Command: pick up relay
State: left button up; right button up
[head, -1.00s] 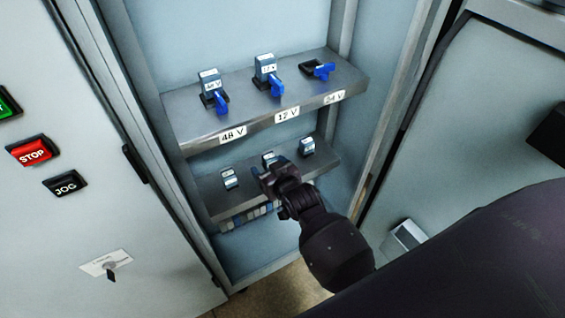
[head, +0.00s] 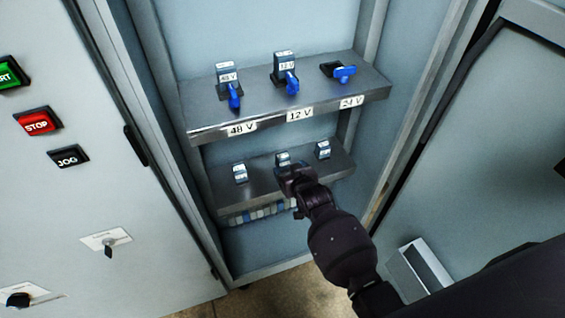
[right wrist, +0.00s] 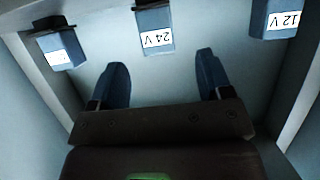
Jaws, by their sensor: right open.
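Three relays stand on the lower shelf: a left one (head: 240,173), a middle one (head: 283,158) and a right one (head: 323,150). My right gripper (head: 292,171) is at the shelf front and partly hides the middle relay in the head view. In the right wrist view my right gripper (right wrist: 165,70) is open and empty, fingers apart. The relay labelled 24 V (right wrist: 155,30) appears beyond the fingertips, lined up roughly with the gap, untouched. A relay labelled 12 V (right wrist: 272,18) is to its right; another relay (right wrist: 60,47), label unreadable, is to its left. My left gripper is not in view.
The upper shelf (head: 205,124) overhangs with sockets marked 48 V, 12 V and 24 V. Relays sit in the 48 V (head: 227,76) and 12 V (head: 284,64) sockets; the 24 V socket (head: 330,70) is empty, its blue lever (head: 345,74) swung sideways. Cabinet walls flank the shelves.

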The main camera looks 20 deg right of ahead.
aim_at(285, 162)
jog(key=shift+w+f, duration=0.25)
jog(key=shift+w, duration=0.4)
jog(key=b+x, duration=0.1)
jog(key=x, duration=0.2)
jog(key=shift+d+f, duration=0.1)
jog(key=shift+d, duration=0.05)
jog(key=shift+w+b, duration=0.35)
jog(key=shift+w, duration=0.3)
